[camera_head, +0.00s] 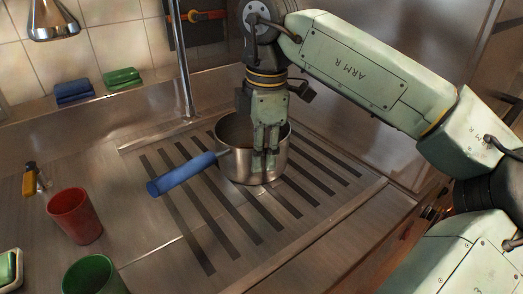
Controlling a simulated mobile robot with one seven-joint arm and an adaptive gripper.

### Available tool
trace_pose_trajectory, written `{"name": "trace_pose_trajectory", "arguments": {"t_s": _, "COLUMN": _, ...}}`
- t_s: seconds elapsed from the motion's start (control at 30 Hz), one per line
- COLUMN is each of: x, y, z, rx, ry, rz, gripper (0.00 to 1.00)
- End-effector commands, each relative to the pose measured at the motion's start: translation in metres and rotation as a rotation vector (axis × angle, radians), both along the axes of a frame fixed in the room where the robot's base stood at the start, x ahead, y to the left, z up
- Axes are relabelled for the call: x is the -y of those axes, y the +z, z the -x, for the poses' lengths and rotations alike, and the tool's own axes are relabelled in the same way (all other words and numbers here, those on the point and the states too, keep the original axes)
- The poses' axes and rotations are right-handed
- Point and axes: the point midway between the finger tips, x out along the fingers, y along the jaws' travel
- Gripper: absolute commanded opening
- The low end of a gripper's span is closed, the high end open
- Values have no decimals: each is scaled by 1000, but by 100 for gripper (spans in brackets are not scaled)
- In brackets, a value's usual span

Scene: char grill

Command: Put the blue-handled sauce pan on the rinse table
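The sauce pan (238,164) is steel with a blue handle (181,174) that points to the lower left. It appears to sit upright on the slotted metal surface of the rinse table (205,231). My gripper (265,165) points down at the right part of the pan, and its fingers overlap the pan's near wall in the picture. The fingers look close together. I cannot tell whether they are shut on the wall or only in front of it. My gripper hides part of the rim and the inside.
A red cup (75,216), a green cup (94,275) and a yellow-handled tool (30,180) are at the left. Blue (73,91) and green (122,79) blocks lie on the back ledge. A vertical metal pipe (183,70) rises behind the pan. The slotted surface nearer the front is clear.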

Motion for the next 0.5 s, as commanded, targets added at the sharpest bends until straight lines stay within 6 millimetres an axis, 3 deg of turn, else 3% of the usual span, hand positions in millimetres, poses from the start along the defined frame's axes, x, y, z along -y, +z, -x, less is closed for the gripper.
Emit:
{"name": "trace_pose_trajectory", "arguments": {"t_s": 0.3, "x": 0, "y": 8, "z": 0, "rx": 1, "ry": -1, "rz": 1, "gripper": 25}}
{"name": "trace_pose_trajectory", "arguments": {"t_s": 0.5, "x": 2, "y": 45, "z": 0, "rx": 5, "ry": -3, "rz": 3, "gripper": 25}}
